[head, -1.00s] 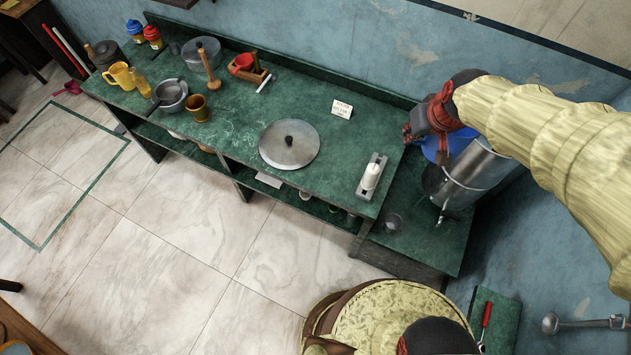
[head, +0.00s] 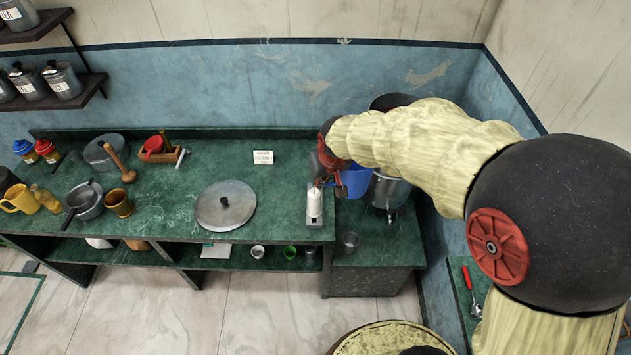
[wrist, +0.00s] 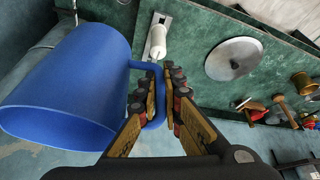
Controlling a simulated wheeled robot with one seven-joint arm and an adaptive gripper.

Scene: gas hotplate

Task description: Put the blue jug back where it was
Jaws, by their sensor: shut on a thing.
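The blue jug (head: 356,181) is in front of and left of a steel container, above the right part of the green counter. My gripper (head: 325,170) is at its left side, and my arm hides part of both. In the wrist view the jug (wrist: 70,85) fills the left side, its wide mouth towards the lower left. There my gripper (wrist: 163,85) is shut on the jug's handle. I cannot tell whether the jug's base touches anything.
A white candle-like object (head: 314,203) on a holder stands just left of the jug. The steel container with a tap (head: 390,190) is close on the right. A round metal lid (head: 225,206) lies left.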

